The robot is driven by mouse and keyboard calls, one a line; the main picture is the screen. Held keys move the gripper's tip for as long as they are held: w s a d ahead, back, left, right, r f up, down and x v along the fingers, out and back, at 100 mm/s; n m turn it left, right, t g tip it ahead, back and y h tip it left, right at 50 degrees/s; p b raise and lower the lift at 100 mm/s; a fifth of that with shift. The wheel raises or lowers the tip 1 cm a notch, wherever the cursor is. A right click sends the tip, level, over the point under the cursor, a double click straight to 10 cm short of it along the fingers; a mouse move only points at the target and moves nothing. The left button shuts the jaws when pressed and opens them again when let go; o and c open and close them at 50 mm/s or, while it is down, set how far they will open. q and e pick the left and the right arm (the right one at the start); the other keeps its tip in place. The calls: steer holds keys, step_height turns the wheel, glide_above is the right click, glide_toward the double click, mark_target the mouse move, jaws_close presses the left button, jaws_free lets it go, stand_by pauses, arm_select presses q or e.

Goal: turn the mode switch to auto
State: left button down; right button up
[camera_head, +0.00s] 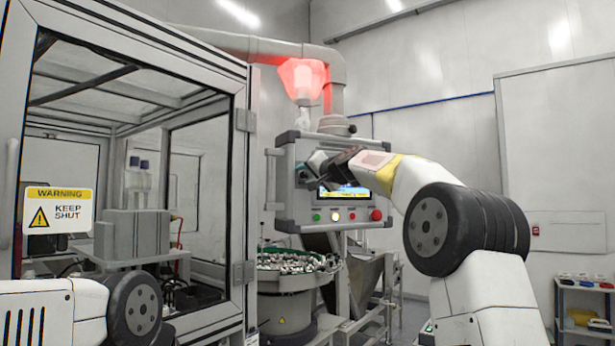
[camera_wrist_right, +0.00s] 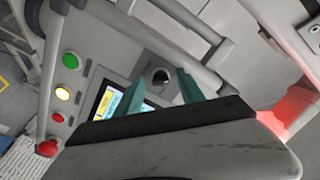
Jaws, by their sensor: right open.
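The control box (camera_head: 287,205) hangs on a grey pipe in the middle of the head view, with a lit screen on its front. In the right wrist view the mode switch (camera_wrist_right: 160,76), a small dark round knob, is on the panel above the screen (camera_wrist_right: 106,101). My right gripper (camera_head: 313,160) is open at the upper part of the panel and hides the switch in the head view. In the wrist view its teal fingers (camera_wrist_right: 160,84) lie on either side of the knob. I cannot tell whether they touch it or how it is set. My left gripper is out of view.
A lamp (camera_head: 303,80) glows red above the box. A bowl of caps (camera_head: 285,280) stands below. A framed enclosure (camera_head: 240,190) fills the left.

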steer(key=shift+w, duration=0.1)
steer(key=shift+a, duration=0.1)
jaws_close()
stand_by(0.3)
steer(key=m, duration=0.4)
steer(key=shift+m, duration=0.3)
steer(key=m, duration=0.4)
steer(key=shift+m, duration=0.3)
steer(key=m, duration=0.4)
steer(key=shift+m, duration=2.4)
